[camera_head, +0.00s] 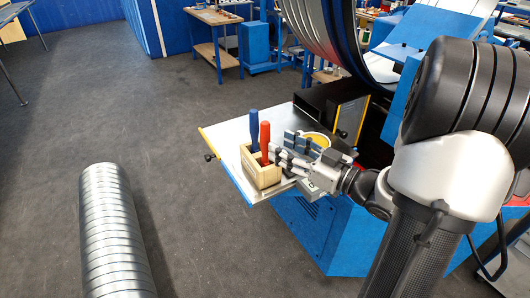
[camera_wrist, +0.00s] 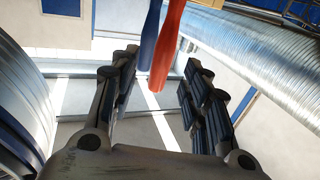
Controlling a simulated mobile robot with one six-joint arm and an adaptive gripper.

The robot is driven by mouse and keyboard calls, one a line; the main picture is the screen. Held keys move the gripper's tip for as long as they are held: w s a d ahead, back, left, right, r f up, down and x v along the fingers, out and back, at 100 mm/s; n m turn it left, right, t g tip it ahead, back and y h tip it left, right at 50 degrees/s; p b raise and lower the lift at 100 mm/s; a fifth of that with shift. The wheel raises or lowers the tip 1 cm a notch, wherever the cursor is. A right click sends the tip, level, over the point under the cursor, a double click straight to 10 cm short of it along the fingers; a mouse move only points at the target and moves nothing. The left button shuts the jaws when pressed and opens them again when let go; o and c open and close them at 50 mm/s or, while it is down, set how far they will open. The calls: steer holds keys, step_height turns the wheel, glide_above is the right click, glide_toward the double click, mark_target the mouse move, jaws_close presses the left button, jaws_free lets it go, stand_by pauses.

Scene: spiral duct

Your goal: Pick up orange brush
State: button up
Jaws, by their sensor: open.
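The orange brush shows as an orange-red handle (camera_head: 264,138) standing upright in a small wooden box (camera_head: 266,177). A blue handle (camera_head: 254,125) stands beside it on the left. My gripper (camera_head: 279,150) is open just right of the orange handle, at about the height of the box top. I cannot tell whether the fingers touch either handle. The brush's lower end is hidden in the box.
A yellow-rimmed round object (camera_head: 318,139) and a black case (camera_head: 335,106) stand behind my gripper. The floor between is clear.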

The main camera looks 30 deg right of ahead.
mark_target(268, 140)
steer(key=x, duration=0.3)
steer(key=b+x, duration=0.1)
steer(key=x, duration=0.1)
steer(key=shift+w+a+r, duration=0.15)
steer(key=shift+w+a, duration=0.15)
steer(key=shift+a, duration=0.1)
steer(key=shift+w, duration=0.45)
steer(key=shift+c, duration=0.5)
jaws_close()
